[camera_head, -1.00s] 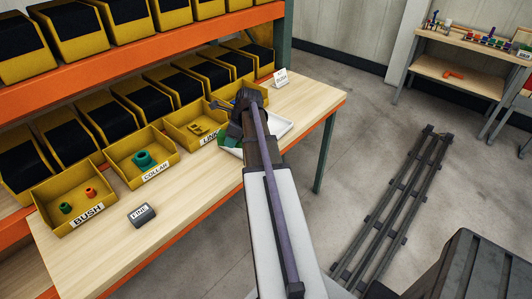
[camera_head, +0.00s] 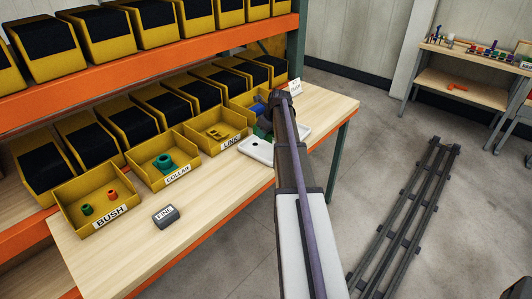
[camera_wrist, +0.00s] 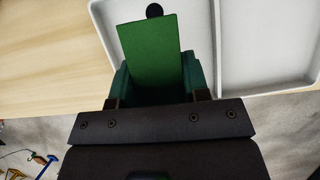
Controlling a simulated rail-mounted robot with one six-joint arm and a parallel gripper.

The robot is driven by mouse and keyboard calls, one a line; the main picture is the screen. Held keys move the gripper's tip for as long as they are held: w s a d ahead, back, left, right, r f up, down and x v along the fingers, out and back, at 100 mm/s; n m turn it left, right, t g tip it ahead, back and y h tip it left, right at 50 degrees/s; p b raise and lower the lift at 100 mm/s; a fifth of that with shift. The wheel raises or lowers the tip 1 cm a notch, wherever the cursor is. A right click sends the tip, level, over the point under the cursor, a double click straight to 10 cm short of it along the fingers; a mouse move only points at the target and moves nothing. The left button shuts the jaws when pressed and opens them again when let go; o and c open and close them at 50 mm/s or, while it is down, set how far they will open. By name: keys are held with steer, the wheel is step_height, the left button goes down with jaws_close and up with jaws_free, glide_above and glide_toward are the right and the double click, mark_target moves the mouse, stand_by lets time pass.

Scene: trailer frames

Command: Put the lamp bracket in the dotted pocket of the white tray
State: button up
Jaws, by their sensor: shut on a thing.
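In the wrist view the bracket is over the left pocket of the white tray (camera_wrist: 217,45). A black dot (camera_wrist: 154,11) in that pocket shows just beyond the bracket's far edge. The bracket hides much of the pocket, and its height above the floor is unclear. In the head view the arm partly hides the tray (camera_head: 257,152), and a bit of the green bracket (camera_head: 261,133) shows left of it.
Yellow bins labelled BUSH (camera_head: 102,226), COLLAR (camera_head: 178,178) and LINK (camera_head: 231,141) line the table left of the tray. A dark block marked FINE (camera_head: 166,216) lies in front of them. A small white card (camera_head: 295,87) stands behind my arm.

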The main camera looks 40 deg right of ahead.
mark_target(264, 148)
step_height(264, 148, down, 6)
steer(key=b, duration=0.4)
steer(key=shift+f+b, duration=0.25)
steer(key=shift+b, duration=0.05)
steer(key=shift+r, duration=0.3)
steer(key=shift+f, duration=0.25)
steer(key=o, duration=1)
steer(key=p+v, duration=1.2)
steer(key=shift+r, duration=0.4)
steer(key=shift+f, duration=0.1)
